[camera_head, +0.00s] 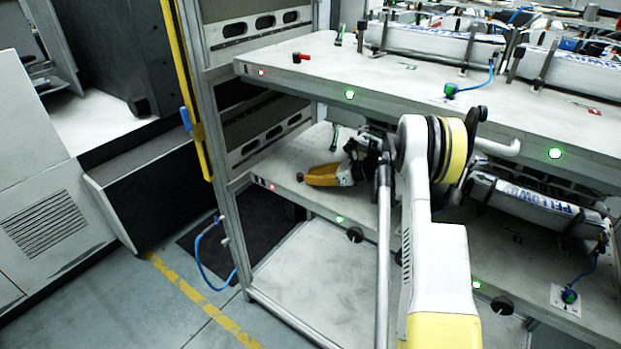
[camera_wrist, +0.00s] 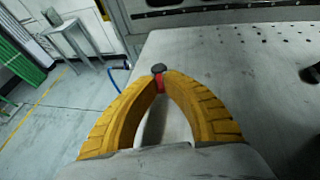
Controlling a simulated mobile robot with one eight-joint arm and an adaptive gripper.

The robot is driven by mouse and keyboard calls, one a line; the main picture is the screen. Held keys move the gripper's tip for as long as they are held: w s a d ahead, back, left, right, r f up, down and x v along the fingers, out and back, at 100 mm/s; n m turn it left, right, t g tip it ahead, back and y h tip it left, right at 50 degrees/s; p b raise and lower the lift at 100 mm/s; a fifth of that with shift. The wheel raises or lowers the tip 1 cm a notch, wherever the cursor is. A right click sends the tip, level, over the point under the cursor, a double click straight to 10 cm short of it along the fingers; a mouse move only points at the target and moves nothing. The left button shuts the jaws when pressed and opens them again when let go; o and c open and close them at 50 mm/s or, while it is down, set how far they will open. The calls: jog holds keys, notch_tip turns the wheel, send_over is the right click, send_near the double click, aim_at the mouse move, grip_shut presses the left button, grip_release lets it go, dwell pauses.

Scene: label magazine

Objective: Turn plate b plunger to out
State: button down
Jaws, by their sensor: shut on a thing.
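My gripper (camera_head: 318,178) reaches over the left part of the lower shelf (camera_head: 290,160). Its yellow fingers are shut on a small red plunger with a dark round knob. In the wrist view the red part (camera_wrist: 159,84) sits between the fingertips (camera_wrist: 160,80), and the dark knob (camera_wrist: 157,68) stands just beyond them. The knob (camera_head: 300,177) also shows at the fingertips in the head view, near the shelf's front left corner. The fingers hide most of the plunger and its base, so I cannot tell its setting.
A similar red plunger with a dark knob (camera_head: 302,57) is on the upper shelf (camera_head: 350,60). Label stacks (camera_head: 540,205) fill the right of the lower shelf. A frame post (camera_head: 222,160) stands left of it. Blue hoses (camera_head: 205,262) hang nearby.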

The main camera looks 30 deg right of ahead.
jog(key=n+g+y, duration=0.1)
jog(key=w+n+g+y, duration=0.1)
jog(key=n, duration=0.1)
jog(key=d+n+g+y, duration=0.1)
jog(key=g, duration=0.1)
jog(key=shift+w+n, duration=0.2)
jog(key=shift+n, duration=0.1)
jog(key=shift+g+y, duration=0.3)
jog(key=c, duration=1.5)
grip_release()
